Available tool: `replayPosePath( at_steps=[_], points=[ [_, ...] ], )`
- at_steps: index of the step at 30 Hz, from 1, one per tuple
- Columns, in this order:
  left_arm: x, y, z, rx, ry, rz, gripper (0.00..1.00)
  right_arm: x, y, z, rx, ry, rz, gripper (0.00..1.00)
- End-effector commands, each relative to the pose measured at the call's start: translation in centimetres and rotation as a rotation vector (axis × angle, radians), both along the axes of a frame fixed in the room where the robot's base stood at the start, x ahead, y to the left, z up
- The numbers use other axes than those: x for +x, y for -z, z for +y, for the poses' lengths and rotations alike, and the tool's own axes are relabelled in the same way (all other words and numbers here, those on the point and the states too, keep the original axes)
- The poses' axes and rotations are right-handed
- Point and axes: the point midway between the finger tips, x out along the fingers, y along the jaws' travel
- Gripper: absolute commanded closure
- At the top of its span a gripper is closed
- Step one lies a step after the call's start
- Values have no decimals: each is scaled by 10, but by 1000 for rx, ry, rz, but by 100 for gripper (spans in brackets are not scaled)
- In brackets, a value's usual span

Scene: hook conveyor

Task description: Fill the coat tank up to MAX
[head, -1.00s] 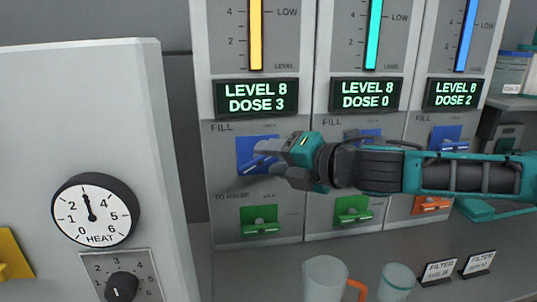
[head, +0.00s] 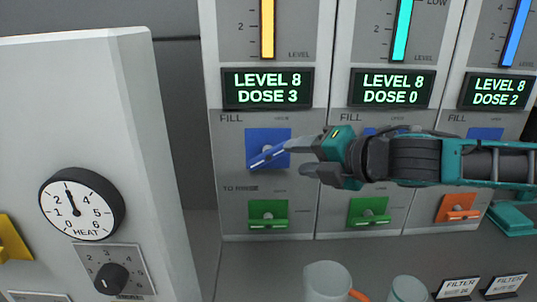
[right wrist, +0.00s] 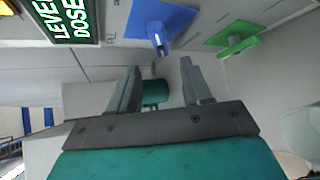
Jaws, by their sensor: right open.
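Three tank units stand side by side, with yellow (head: 267,30), teal (head: 402,30) and blue (head: 514,35) level bars. Their displays read LEVEL 8 DOSE 3 (head: 267,88), LEVEL 8 DOSE 0 (head: 392,88) and LEVEL 8 DOSE 2 (head: 497,90). No coat label is legible. The left unit's blue FILL lever (head: 268,152) shows its slanted handle; it is also in the right wrist view (right wrist: 160,28). My right gripper (head: 303,157) is open and empty, just right of that lever. In the right wrist view its fingers (right wrist: 160,82) are apart, short of the lever. My left gripper is unseen.
Green levers (head: 268,213) (head: 369,211) and an orange lever (head: 457,208) sit below the FILL levers. A grey cabinet with a HEAT dial (head: 82,205) stands at left. Cups (head: 327,281) (head: 407,290) and FILTER cards (head: 457,288) are on the counter.

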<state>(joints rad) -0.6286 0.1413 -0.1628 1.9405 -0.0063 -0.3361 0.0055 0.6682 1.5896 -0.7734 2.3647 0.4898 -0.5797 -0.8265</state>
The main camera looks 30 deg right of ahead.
Motion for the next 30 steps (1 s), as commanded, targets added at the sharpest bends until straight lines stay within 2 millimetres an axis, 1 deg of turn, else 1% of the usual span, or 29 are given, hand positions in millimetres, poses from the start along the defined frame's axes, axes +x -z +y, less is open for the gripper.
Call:
replayPosePath(
  at_steps=[6,18,24,30],
  points=[
    [0,-6,0,1,0,0,51,26,9,8,5,-2,0,51],
    [2,-11,1,2,0,-5,51,79,30,22,3,0,-1,51],
    [4,-12,1,2,0,-8,51,93,36,25,0,0,-1,51],
    [4,-12,1,1,1,-7,51,96,38,26,-2,0,-1,51]
  ],
)
